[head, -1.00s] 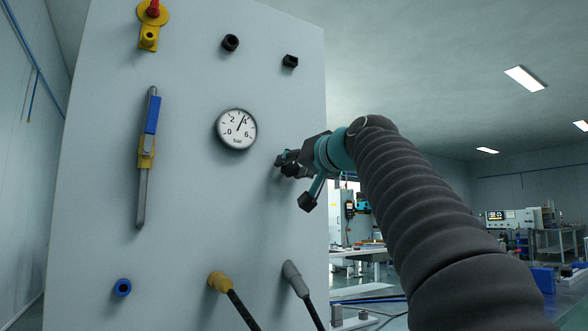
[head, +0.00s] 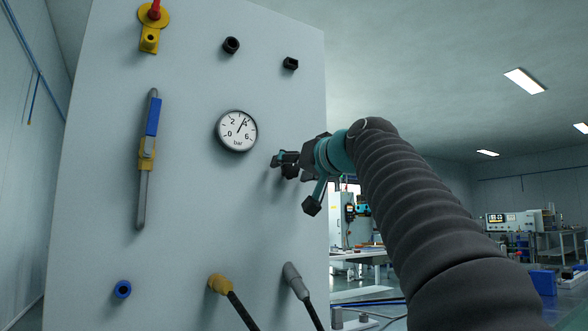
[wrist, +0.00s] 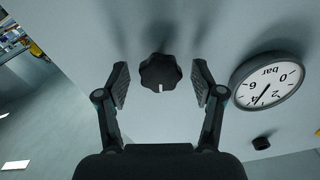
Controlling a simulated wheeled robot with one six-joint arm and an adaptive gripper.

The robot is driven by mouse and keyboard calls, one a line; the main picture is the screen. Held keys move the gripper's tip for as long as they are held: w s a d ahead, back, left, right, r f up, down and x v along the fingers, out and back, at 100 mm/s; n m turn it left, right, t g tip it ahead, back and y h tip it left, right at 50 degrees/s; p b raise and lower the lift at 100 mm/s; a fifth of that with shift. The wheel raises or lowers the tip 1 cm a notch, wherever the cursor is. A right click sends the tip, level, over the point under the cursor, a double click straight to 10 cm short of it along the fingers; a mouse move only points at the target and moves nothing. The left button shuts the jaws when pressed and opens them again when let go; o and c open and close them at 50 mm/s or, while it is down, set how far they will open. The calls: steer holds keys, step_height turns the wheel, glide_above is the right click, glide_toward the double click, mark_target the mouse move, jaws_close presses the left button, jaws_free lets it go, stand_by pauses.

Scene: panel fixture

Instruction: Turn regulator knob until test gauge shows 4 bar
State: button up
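The regulator knob (wrist: 160,72) is black and lobed, with a white mark on its lower edge in the wrist view. My gripper (wrist: 161,82) is open, with one finger on each side of the knob and a visible gap to both. In the head view my gripper (head: 287,163) is at the panel, right of the gauge; its fingers and the knob are hard to tell apart there. The test gauge (head: 237,131) is round and white, marked 0 to 6 bar. Its needle points close to the 4. The gauge (wrist: 270,80) appears upside down in the wrist view.
The pale panel (head: 200,190) also carries a blue-handled valve (head: 152,118), a yellow valve (head: 149,38), dark fittings (head: 231,45) and a blue port (head: 123,289). Two hose connectors (head: 219,283) (head: 291,272) stick out below my gripper.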

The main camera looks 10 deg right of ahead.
steer(key=v, duration=1.2)
stand_by(0.6)
steer(key=w+d+f+m+g+h, duration=0.1)
steer(key=d+f+m+g+h, duration=0.15)
steer(key=f, duration=0.95)
steer(key=w+d+f+m+g+h, duration=0.1)
steer(key=d+f+m+g+h, duration=0.15)
steer(key=f, duration=1.05)
steer(key=s+a+f+n+g, duration=0.1)
steer(key=s+a+f+g, duration=0.1)
steer(key=s+f, duration=0.5)
steer(key=s+a+f+n+g+p, duration=0.1)
steer(key=s+a+f+n+g, duration=0.1)
steer(key=s+f, duration=0.5)
steer(key=s+a+f+n+g+p, duration=0.1)
steer(key=s+a+f, duration=0.3)
steer(key=f, duration=1.3)
steer(key=s+n+g, duration=0.1)
steer(key=s, duration=0.2)
steer(key=shift+a+g+h, duration=0.3)
steer(key=shift+a, duration=0.05)
